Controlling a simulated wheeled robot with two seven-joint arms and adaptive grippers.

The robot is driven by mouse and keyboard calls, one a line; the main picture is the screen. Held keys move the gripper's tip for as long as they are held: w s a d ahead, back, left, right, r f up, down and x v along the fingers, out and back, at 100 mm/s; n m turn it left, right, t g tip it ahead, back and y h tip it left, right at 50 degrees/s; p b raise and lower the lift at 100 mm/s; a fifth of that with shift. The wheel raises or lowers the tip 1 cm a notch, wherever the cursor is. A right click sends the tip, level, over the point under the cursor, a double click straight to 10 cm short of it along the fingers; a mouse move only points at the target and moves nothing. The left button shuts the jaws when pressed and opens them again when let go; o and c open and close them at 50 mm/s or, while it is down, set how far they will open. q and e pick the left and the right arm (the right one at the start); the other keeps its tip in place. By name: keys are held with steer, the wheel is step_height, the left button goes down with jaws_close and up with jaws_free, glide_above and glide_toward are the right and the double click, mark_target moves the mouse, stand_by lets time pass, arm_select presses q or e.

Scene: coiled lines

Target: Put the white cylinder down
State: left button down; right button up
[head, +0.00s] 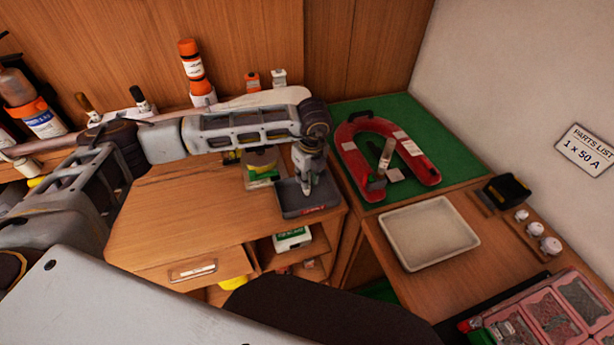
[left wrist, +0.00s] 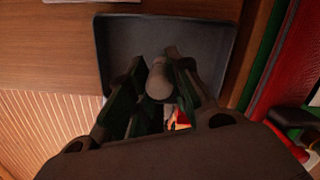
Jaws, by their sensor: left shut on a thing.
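My left gripper (head: 307,188) points down over a small dark grey tray (head: 324,203) on the wooden desk. In the left wrist view the gripper (left wrist: 158,92) is shut on the white cylinder (left wrist: 160,76), which looks pale grey in shadow, with its rounded end between the fingers. The tray (left wrist: 215,35) lies below it in that view. I cannot tell whether the cylinder touches the tray floor. An orange and white patch, perhaps a label on the tray, shows between the fingers. My right gripper is not in view.
A red horseshoe-shaped thing (head: 354,160) lies on a green mat (head: 398,110) to the right. An empty cream tray (head: 430,235) is nearer, beside a wooden rack with several white knobs (head: 535,229). A container with a green label (head: 262,165) stands behind the dark tray. The desk's left part is clear.

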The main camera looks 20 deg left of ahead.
arm_select(q)
steer(key=c, duration=1.3)
jaws_free()
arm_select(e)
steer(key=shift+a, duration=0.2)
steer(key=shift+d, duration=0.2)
arm_select(q)
steer(key=shift+r, duration=0.1)
step_height(320, 180, up, 12)
steer(key=d+b, duration=0.1)
steer(key=shift+s+b, duration=0.3)
steer(key=shift+s, duration=0.15)
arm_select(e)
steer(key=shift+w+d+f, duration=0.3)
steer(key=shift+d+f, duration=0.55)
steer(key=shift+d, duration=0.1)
arm_select(q)
steer(key=shift+d, duration=0.1)
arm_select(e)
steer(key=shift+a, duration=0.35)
